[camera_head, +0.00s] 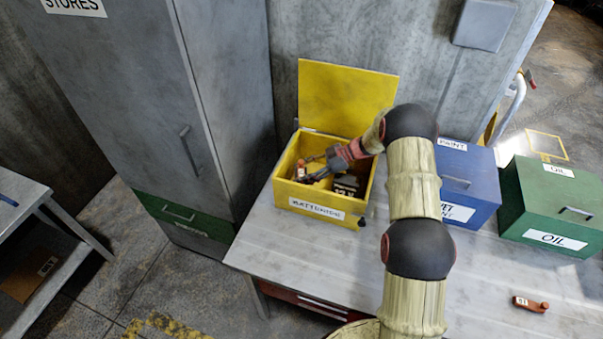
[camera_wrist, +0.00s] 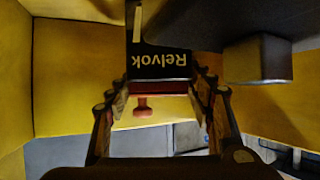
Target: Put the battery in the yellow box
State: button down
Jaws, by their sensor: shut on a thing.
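The yellow box (camera_head: 320,212), labelled for batteries, stands on the metal table with its lid open against the wall. My gripper (camera_head: 316,177) reaches down inside the box. In the wrist view my gripper (camera_wrist: 160,92) is shut on a black battery (camera_wrist: 161,62) with the upside-down word "Relvok". A red band and red knob (camera_wrist: 143,104) show between the fingers. Yellow walls surround the battery there. Whether its underside touches the box floor is hidden. In the head view the gripper partly hides the held battery.
Dark items (camera_head: 346,186) lie in the box's right part; a grey block (camera_wrist: 258,60) shows in the wrist view. A blue paint box (camera_head: 470,185) and green oil box (camera_head: 550,205) stand to the right. A small red-brown item (camera_head: 530,304) lies on the table (camera_head: 470,275). A grey cabinet (camera_head: 150,90) stands left.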

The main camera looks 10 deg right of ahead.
jog(key=c, duration=1.1)
grip_release()
jog(key=shift+s+a+f, duration=0.1)
jog(key=shift+s+f, duration=0.2)
jog(key=shift+f, duration=0.2)
jog(key=shift+c, duration=0.2)
jog(key=o, duration=0.4)
jog(key=shift+s+f, duration=0.15)
jog(key=shift+f, duration=0.05)
jog(key=shift+r, duration=0.5)
jog(key=v, duration=0.7)
jog(key=shift+w+d+r+p, duration=0.3)
jog(key=shift+w+r, duration=0.05)
jog(key=shift+r, duration=0.05)
